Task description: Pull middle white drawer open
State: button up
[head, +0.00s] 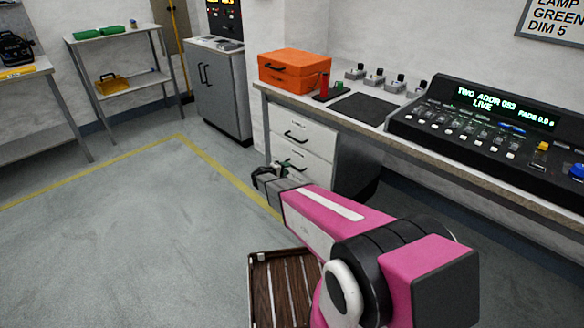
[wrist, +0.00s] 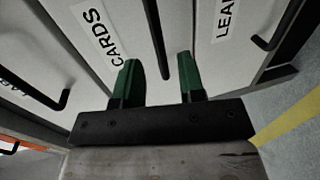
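The white drawer unit (head: 321,140) stands under the left end of the bench in the head view. Its upper drawer has a dark bar handle (head: 295,137); the lower part is partly hidden by my arm. In the wrist view the middle drawer front bears the label CARDS (wrist: 103,34) and a black bar handle (wrist: 154,38). My gripper (wrist: 160,72) is open, its green fingers apart on either side of this handle's near end. I cannot tell whether they touch it. The drawer fronts look closed.
Another drawer's handle (wrist: 280,27) shows at right in the wrist view. On the bench are an orange case (head: 293,72) and a lighting console (head: 490,125). A slatted brown crate (head: 283,290) is on the floor beside my arm. The floor left of the drawers is clear.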

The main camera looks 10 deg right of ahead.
jog(key=shift+x, duration=2.45)
grip_shut()
